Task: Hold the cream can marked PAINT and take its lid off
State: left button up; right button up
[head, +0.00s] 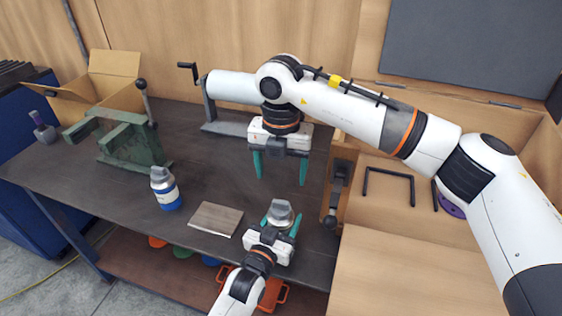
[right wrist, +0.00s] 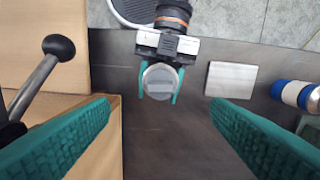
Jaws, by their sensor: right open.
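A can with a grey lid (head: 281,210) stands near the bench's front edge. It also shows from above in the right wrist view (right wrist: 160,82). Its body is mostly hidden by my left gripper and no marking is legible. My left gripper (head: 280,224) has its teal fingers on both sides of the can, apparently closed against it. It shows in the right wrist view too (right wrist: 160,90). My right gripper (head: 280,172) is open and empty, pointing down above the bench, farther back than the can. Its spread fingers frame the right wrist view (right wrist: 160,104).
A blue and white bottle (head: 165,188) and a flat wooden block (head: 215,218) are left of the can. A green vise-like fixture (head: 130,140) and cardboard box (head: 112,80) stand farther left. A wooden bin with a dark lever (head: 337,190) borders the right. The middle bench is clear.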

aim_at(281, 202)
notch_tip(281, 202, down, 10)
jog(key=shift+f, duration=0.1)
dwell(0.4)
jog(key=c, duration=1.2)
jog(key=shift+r, duration=0.3)
jog(key=shift+r, duration=0.9)
jog(key=shift+r, duration=2)
pick_arm(q)
jog(key=o, duration=1.5)
jog(key=shift+c, duration=0.2)
